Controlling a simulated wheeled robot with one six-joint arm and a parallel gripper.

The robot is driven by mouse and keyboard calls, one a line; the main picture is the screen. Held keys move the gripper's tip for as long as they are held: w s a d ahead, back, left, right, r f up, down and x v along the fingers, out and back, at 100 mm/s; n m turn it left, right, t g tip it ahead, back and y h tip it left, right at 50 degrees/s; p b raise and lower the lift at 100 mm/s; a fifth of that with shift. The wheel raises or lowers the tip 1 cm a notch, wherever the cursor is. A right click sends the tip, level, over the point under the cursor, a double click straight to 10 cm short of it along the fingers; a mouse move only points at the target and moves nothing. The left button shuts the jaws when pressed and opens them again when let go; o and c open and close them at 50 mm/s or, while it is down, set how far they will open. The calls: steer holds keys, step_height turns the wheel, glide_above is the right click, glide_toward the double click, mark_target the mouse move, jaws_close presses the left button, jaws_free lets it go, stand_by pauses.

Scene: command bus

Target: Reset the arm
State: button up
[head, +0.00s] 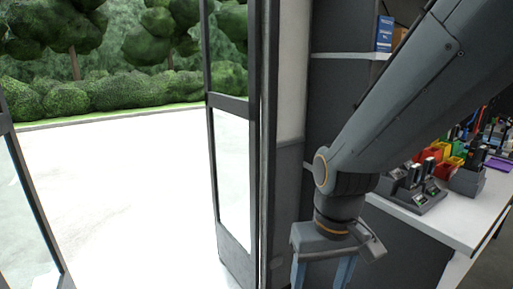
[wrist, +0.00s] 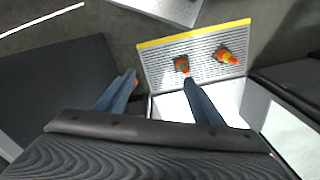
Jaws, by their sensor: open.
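My gripper (head: 322,272) hangs below my arm in the head view, beside the open door frame, with its fingers pointing down. Its fingertips run out of the bottom of that view. In the wrist view the two blue-grey fingers (wrist: 160,80) are spread apart and nothing is held between them. The right fingertip overlaps the lower edge of one small orange and green object in the picture; I cannot tell any contact. My dark grey arm reaches in from the upper right of the head view.
A ridged step with a yellow edge (wrist: 196,34) bears two small orange objects, one left (wrist: 182,65) and one right (wrist: 228,56). A glass door (head: 232,165) stands open at left onto bright ground. A white worktop (head: 455,222) holds chargers (head: 414,190) and coloured bins (head: 445,160).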

steer(key=s+d+r+m+p, duration=0.2)
steer(key=d+r+p, duration=0.5)
steer(key=r+p, duration=0.2)
steer(key=shift+d+h+p, duration=0.15)
steer(key=shift+h+p, duration=0.15)
steer(key=shift+p, duration=0.45)
